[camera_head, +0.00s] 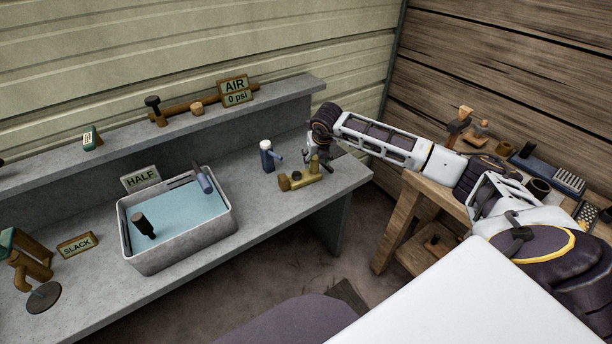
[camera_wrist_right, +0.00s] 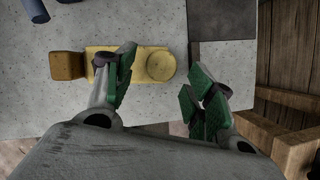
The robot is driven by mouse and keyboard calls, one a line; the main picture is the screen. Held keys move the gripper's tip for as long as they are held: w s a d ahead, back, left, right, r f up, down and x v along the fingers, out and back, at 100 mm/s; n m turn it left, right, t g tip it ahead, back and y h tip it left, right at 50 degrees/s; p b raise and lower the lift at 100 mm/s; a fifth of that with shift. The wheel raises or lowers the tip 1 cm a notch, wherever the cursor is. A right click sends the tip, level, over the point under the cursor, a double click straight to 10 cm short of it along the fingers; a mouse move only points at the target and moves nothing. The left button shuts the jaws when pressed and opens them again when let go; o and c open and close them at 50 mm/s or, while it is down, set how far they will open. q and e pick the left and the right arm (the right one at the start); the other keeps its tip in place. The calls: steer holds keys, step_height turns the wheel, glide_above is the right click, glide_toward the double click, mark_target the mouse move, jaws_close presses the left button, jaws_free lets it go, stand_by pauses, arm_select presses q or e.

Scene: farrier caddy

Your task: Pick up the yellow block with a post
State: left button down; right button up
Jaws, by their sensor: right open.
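The yellow block with a post (camera_head: 303,181) lies on the grey bench near its right end, its post standing upright. In the right wrist view the yellow block (camera_wrist_right: 139,66) is seen from above, with the round post at its right end and a brown piece (camera_wrist_right: 68,66) at its left end. My right gripper (camera_head: 319,152) is over the block's right end. In its wrist view the open gripper (camera_wrist_right: 163,92) has one green-padded finger over the block's middle and the other right of the block. The post shows between them, ungripped. My left gripper is not in view.
A grey basin (camera_head: 180,255) of blue water stands on the bench, with a HALF sign (camera_head: 141,178) behind it. A blue bottle-like fitting (camera_head: 267,156) stands left of the block. A raised shelf (camera_head: 180,130) runs behind. A wooden table (camera_head: 432,190) with tools stands right.

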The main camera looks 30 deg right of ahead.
mark_target(304, 171)
steer(key=shift+x, duration=1.85)
steer(key=shift+c, duration=0.2)
jaws_close()
